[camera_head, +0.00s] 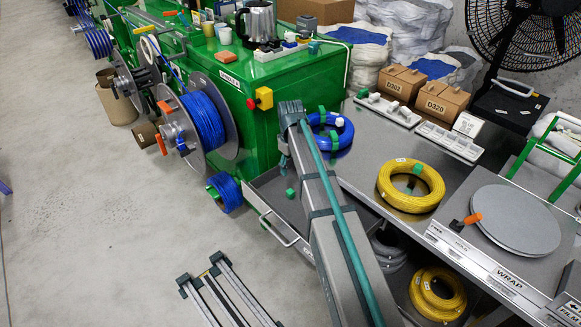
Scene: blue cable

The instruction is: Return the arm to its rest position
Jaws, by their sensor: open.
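A long grey beam with a teal strip and dark bands (322,210) runs from the bottom edge up to the green machine, crossing in front of the work table. It looks like part of my own structure, but I cannot tell whether it is an arm link. I cannot make out my gripper's fingers in this view. A small grey-teal piece (284,161) hangs beside the beam's far end, too small to identify. A blue cable coil (343,135) with green clips lies on the table just right of the beam's far end, partly hidden by it.
The green machine (262,80) carries a blue cable reel (203,122). A yellow coil (411,202) and a grey round plate (514,220) lie on the grey table (350,170). Brown boxes (441,102) stand at the back. Another yellow coil (437,304) lies below. The left floor is largely clear.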

